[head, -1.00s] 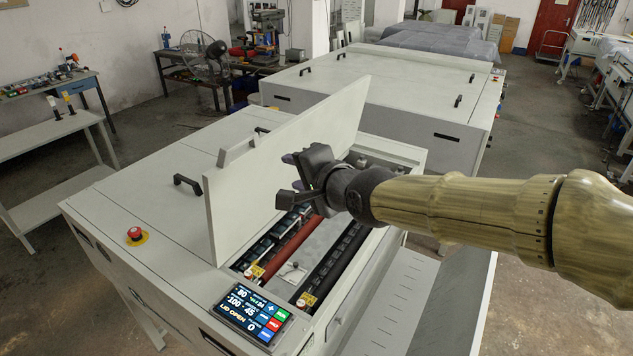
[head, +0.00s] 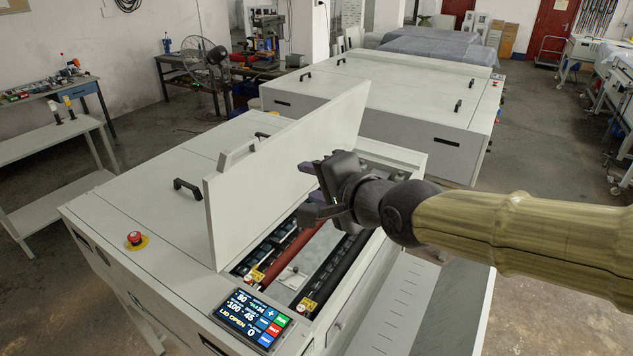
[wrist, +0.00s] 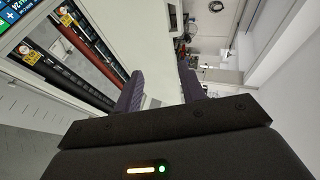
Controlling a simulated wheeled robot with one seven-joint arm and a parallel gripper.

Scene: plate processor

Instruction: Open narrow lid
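The narrow lid (head: 285,165) of the near machine stands raised, close to upright. My gripper (head: 308,190) is above the bay, on the lid's inner side. In the wrist view its two fingers (wrist: 160,88) are apart, with a pale surface behind the gap and nothing held. Whether a finger touches the lid is unclear. The touchscreen (head: 250,318) reads "LID OPEN".
A red emergency button (head: 134,238) and a black handle (head: 188,186) sit on the machine's left top. A second large machine (head: 385,95) stands behind. A grey side table (head: 420,315) adjoins the near machine at the right front.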

